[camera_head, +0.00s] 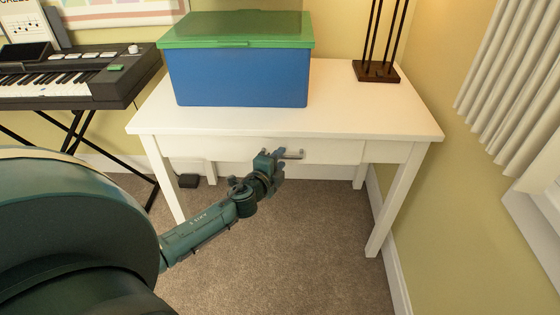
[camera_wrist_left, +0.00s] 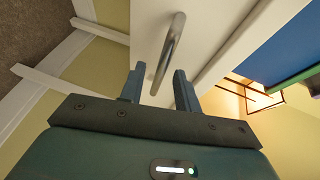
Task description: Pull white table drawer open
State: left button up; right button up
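The white table (camera_head: 350,105) stands against the wall, with a drawer (camera_head: 325,151) in its front. The drawer front looks flush with the table front. A silver bar handle (camera_head: 291,154) is on the drawer; it also shows in the left wrist view (camera_wrist_left: 168,50). My left gripper (camera_head: 278,158) is at the handle, partly covering it in the head view. In the left wrist view its two fingers (camera_wrist_left: 157,88) are apart, with the near end of the handle between their tips. I cannot tell whether they touch it. My right gripper is not in view.
A blue box (camera_head: 240,78) with a green lid sits on the table, beside a dark lamp base (camera_head: 376,71). A keyboard (camera_head: 75,77) on a stand is at the left. The carpet before the table is clear.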

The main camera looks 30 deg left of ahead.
pick_arm(q)
jog(key=shift+w+f, duration=0.1)
jog(key=shift+w, duration=0.3)
jog(key=shift+c, duration=0.2)
grip_shut()
